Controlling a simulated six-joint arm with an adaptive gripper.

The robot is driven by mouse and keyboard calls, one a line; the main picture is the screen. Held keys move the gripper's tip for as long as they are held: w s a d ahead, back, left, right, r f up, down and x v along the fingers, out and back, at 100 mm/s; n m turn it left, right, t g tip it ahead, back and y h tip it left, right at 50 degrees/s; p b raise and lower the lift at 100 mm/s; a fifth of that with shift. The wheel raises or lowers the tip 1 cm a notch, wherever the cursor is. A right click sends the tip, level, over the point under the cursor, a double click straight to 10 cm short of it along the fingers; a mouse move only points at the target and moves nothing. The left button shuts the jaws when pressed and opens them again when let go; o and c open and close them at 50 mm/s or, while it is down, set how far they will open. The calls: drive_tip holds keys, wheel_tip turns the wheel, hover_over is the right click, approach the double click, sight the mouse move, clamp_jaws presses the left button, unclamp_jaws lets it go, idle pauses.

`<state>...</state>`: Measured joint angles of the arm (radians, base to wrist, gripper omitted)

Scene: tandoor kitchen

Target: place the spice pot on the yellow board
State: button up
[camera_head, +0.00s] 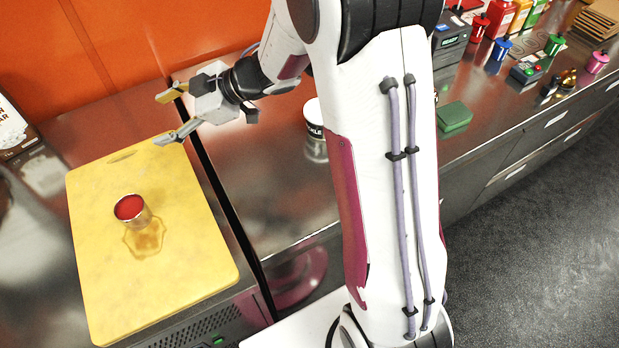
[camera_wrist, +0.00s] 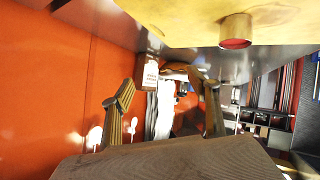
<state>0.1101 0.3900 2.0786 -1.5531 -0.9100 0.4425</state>
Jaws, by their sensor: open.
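The spice pot (camera_head: 132,211), a small steel cup with red contents, stands upright on the yellow board (camera_head: 187,272), a little above its middle in the head view. In the wrist view the pot (camera_wrist: 236,28) and the yellow board (camera_wrist: 170,20) show at the top, beyond the jaws. My gripper (camera_head: 166,116) is open with nothing between its fingers, by the board's far right corner. It is apart from the pot. Both fingers of my gripper (camera_wrist: 163,88) also show spread in the wrist view.
A green block (camera_head: 454,117) and several coloured bottles are at the right. An orange wall (camera_head: 150,45) rises close behind my gripper.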

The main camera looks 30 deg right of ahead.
drive_tip(key=w+d+r+m+t+h, duration=0.3)
drive_tip(key=d+r+m+t+h, duration=0.15)
drive_tip(key=d+r, duration=0.4)
drive_tip(key=s+d+r+m+h, duration=0.5)
drive_tip(key=s+d+h, duration=0.2)
drive_tip(key=s+d, duration=0.15)
drive_tip(key=s+a+f+m+g, duration=0.1)
drive_tip(key=s+f+m+g, duration=0.1)
drive_tip(key=s, duration=1.1)
drive_tip(key=s+a+f+m+g+y, duration=0.1)
drive_tip(key=s+f+m+g, duration=0.2)
drive_tip(key=s, duration=1.1)
drive_tip(key=shift+f+m+g, duration=0.35)
drive_tip(key=shift+f+m, duration=0.1)
drive_tip(key=shift+f, duration=0.2)
